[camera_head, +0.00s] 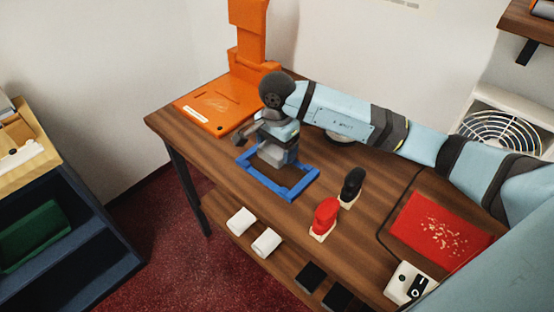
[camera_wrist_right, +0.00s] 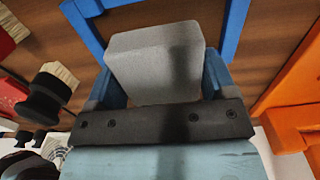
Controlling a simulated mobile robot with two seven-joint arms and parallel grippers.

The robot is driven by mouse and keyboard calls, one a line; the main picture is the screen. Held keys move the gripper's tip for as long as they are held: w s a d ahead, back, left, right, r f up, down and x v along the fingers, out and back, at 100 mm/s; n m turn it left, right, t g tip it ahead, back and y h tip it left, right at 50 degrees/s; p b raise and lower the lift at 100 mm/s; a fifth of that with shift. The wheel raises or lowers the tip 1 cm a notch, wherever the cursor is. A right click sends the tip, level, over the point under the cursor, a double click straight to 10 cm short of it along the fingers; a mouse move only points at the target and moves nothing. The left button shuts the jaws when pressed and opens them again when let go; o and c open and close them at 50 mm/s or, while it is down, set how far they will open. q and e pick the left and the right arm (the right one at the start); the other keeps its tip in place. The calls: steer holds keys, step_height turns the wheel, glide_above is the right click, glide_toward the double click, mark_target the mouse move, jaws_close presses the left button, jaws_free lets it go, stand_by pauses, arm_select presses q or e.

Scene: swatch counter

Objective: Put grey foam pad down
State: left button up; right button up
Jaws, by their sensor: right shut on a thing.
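The grey foam pad (camera_wrist_right: 157,62) is a pale grey block between the fingers of my right gripper (camera_wrist_right: 160,85). In the head view the pad (camera_head: 273,154) hangs below my right gripper (camera_head: 275,140), which is shut on it, near the far-left end of the blue frame (camera_head: 290,193). The blue frame (camera_wrist_right: 88,10) also shows behind the pad in the wrist view. I cannot tell whether the pad touches the table. My left gripper is not in view.
An orange stand (camera_head: 205,106) is at the table's back left. A red-handled brush (camera_head: 325,217) and a black-handled brush (camera_head: 351,186) stand right of the frame. A red mat (camera_head: 421,226) and a switch box (camera_head: 407,281) are at the right.

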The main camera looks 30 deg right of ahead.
steer(key=shift+f, duration=2.55)
steer(key=o, duration=0.8)
steer(key=shift+r, duration=0.1)
step_height(320, 180, up, 12)
steer(key=shift+r, duration=0.1)
